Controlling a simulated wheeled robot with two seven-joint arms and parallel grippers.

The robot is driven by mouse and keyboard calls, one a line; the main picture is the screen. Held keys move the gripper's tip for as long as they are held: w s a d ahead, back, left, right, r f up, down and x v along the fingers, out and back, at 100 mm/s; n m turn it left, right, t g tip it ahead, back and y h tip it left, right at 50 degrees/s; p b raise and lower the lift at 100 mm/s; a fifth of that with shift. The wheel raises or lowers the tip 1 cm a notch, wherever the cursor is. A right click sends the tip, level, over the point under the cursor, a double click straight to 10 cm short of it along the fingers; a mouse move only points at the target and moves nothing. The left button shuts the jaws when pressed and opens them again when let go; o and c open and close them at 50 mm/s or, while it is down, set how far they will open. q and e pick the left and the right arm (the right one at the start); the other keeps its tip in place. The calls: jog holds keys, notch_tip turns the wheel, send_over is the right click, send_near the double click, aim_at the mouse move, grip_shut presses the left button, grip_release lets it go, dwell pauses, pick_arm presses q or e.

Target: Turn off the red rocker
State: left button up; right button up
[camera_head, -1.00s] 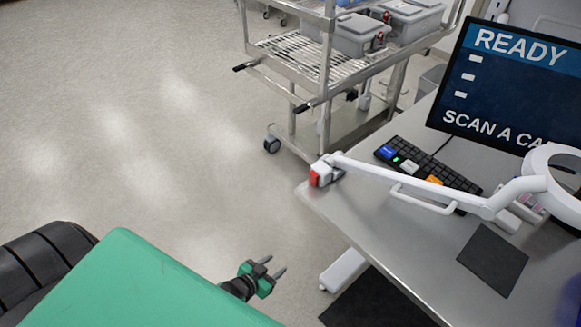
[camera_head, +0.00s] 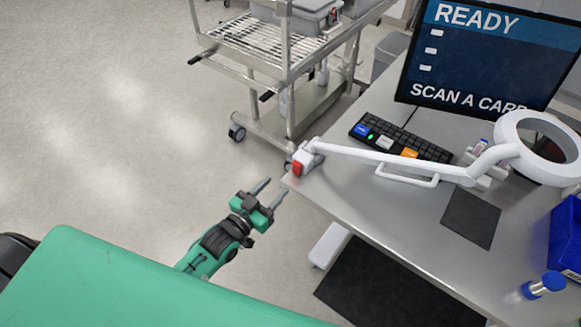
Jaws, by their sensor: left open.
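The red rocker (camera_head: 297,168) is a small red switch on the white clamp base of the lamp (camera_head: 307,155), at the table's near left corner. My left gripper (camera_head: 268,191) is open and empty, with its two grey fingers apart. It is left of and below the rocker in the picture, off the table's edge and not touching it. The rocker's tilt is too small to tell. My right gripper is not in view.
The lamp's white arm (camera_head: 400,160) and ring head (camera_head: 537,146) extend over the steel table (camera_head: 375,205). A keyboard (camera_head: 402,137), screen (camera_head: 490,58), dark mat (camera_head: 470,218), blue bin (camera_head: 566,240) and bottle (camera_head: 545,286) are there. A wire cart (camera_head: 262,52) stands behind; floor at left is clear.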

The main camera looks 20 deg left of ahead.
aim_at(296, 166)
pick_arm(q)
jog(key=p+x, duration=0.2)
jog(key=x, duration=0.6)
jog(key=shift+w+d, duration=0.15)
jog(key=shift+f, duration=0.1)
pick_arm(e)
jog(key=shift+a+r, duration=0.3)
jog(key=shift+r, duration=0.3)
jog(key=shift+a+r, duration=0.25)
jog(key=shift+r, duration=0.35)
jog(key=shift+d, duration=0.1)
